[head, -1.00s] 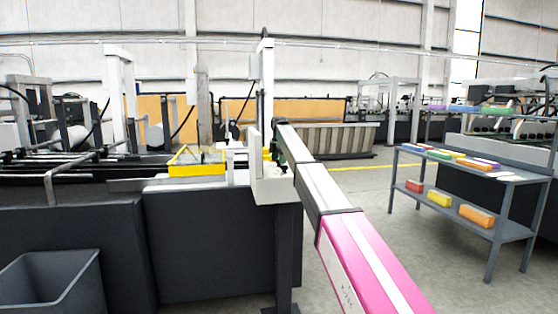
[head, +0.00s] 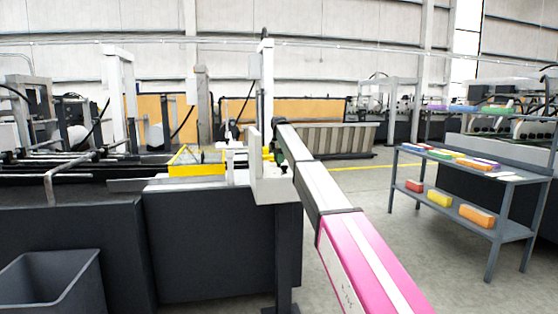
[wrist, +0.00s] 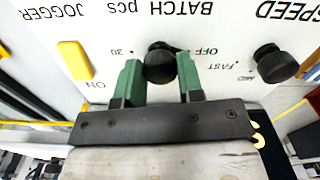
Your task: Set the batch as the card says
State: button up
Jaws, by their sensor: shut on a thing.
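The batch knob (wrist: 160,62) is round and black on a white control panel (wrist: 215,35), under the upside-down words "BATCH pcs". Marks "30" and "OFF" show on either side of it; its pointer cannot be made out. My gripper (wrist: 159,77) has its two green fingers shut on the knob, one on each side. In the head view my gripper (head: 278,157) is small, at the side of the white panel box (head: 268,184), and the knob is hidden. No card can be read in these views.
In the wrist view a black speed knob (wrist: 275,63) and a yellow jogger switch (wrist: 75,60) flank the batch knob. A grey shelf table (head: 470,167) with coloured boxes stands at the right. A grey bin (head: 50,285) is at lower left. Open floor lies between machine and table.

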jog(key=m, duration=1.4)
jog(key=shift+m, duration=0.3)
jog(key=m, duration=0.3)
jog(key=shift+m, duration=0.3)
jog(key=m, duration=0.3)
jog(key=shift+m, duration=0.4)
jog(key=m, duration=0.6)
jog(key=shift+m, duration=0.4)
jog(key=o, duration=0.9)
